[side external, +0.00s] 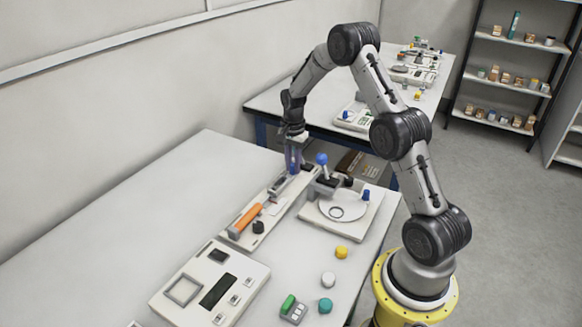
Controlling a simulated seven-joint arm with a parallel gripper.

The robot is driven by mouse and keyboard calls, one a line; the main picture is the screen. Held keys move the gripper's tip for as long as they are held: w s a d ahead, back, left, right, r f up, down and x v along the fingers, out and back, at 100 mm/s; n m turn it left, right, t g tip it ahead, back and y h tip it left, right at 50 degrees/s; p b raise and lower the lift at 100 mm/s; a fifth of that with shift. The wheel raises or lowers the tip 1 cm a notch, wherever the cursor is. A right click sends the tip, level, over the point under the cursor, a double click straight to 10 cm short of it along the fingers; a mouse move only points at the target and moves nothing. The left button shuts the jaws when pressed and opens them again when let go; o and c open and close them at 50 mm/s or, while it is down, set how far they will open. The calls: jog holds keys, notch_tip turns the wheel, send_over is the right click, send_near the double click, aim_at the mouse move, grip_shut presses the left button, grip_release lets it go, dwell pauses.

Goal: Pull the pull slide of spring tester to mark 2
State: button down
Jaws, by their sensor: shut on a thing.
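The spring tester is a long pale board (270,222) on the near table, running from an orange cylinder (246,218) at its near left end to its far right end. A grey rail part lies along its middle. My gripper (293,166) is over the far end, pointing down and shut on a small blue piece (294,170), which I take to be the pull slide. The fingers partly hide it. The scale marks are too small to read, so I cannot tell which mark the slide is at.
A device with a round white plate (343,204) and a blue-knobbed lever (321,159) stands close right of the tester. A white panel box (210,286) is at the front. Yellow (341,252), white (328,279) and teal (325,306) pieces lie front right. The table's left side is clear.

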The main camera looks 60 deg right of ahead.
aim_at(293, 164)
jog(key=c, duration=0.7)
grip_release()
jog(key=shift+c, duration=0.2)
notch_tip(293, 164, up, 14)
